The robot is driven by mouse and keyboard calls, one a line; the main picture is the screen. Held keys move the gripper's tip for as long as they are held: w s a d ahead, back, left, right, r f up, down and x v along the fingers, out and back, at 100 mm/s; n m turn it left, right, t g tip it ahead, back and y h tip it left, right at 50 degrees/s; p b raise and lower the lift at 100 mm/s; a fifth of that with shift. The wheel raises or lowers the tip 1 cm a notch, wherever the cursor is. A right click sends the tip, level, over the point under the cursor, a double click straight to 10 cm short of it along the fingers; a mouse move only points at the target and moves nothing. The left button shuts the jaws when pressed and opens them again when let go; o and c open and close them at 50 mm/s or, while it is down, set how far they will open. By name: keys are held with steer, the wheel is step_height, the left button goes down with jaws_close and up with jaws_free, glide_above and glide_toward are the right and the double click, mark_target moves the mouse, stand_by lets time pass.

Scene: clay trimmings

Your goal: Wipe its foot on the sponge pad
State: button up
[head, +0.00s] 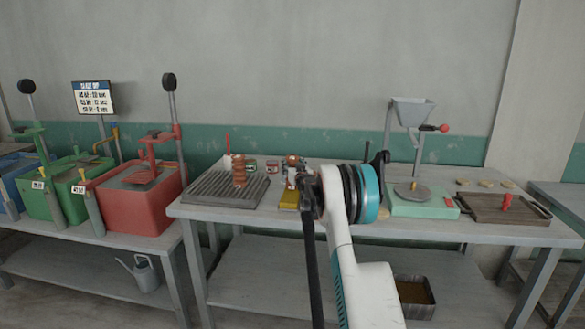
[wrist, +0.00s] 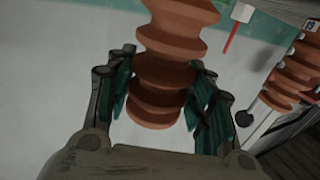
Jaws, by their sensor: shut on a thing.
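My gripper (wrist: 163,92) is shut around a reddish-brown ribbed clay piece (wrist: 165,72) in the wrist view, one finger on each side. In the head view the held piece (head: 292,161) shows small, partly hidden by my gripper (head: 294,176). The yellow sponge pad (head: 289,200) lies on the table just below and in front of the gripper, partly covered by my arm. Whether the piece's foot touches the pad cannot be told. The pad does not show clearly in the wrist view.
Small jars (head: 272,166) stand behind. Red bin (head: 135,208) at left.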

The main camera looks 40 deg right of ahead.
steer(key=shift+r+p, duration=1.3)
steer(key=shift+r, duration=1.6)
